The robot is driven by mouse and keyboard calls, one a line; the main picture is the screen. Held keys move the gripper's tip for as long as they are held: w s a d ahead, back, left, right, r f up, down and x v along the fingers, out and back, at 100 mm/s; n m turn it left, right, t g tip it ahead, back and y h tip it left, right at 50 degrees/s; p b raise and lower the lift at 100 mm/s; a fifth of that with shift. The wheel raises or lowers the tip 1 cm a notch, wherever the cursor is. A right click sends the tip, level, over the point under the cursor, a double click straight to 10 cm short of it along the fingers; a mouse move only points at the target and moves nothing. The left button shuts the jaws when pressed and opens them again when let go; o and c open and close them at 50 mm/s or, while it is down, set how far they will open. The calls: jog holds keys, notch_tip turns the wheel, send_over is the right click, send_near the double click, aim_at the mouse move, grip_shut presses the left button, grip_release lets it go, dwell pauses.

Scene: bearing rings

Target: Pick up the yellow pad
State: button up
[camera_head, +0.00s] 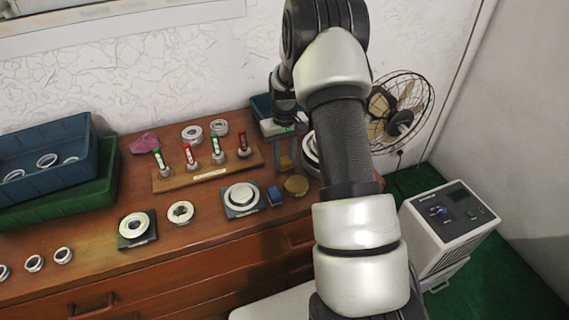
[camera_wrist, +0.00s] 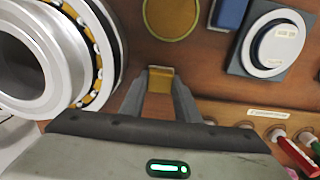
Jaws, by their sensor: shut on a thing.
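My gripper (camera_wrist: 160,82) is shut on a small yellow pad (camera_wrist: 160,80), which shows between the two fingertips in the wrist view. The pad's lower part is hidden by the fingers and the gripper body. In the head view, my gripper (camera_head: 285,163) points down at the right part of the wooden bench, behind a round yellow-brown disc (camera_head: 296,186). That disc also shows at the top of the wrist view (camera_wrist: 172,15), apart from the fingers. I cannot tell how far the pad is above the bench.
A large bearing (camera_wrist: 100,55) stands close beside my gripper. A blue block (camera_head: 274,196) and a ring on a dark plate (camera_head: 242,198) lie nearby. A wooden rack (camera_head: 208,173) holds several coloured tubes. Stacked blue and green crates (camera_head: 85,137) stand at the left.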

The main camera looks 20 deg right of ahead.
aim_at(284, 159)
notch_tip(284, 159, up, 10)
jog(key=shift+p, duration=0.4)
jog(key=o, duration=0.4)
jog(key=c, duration=0.3)
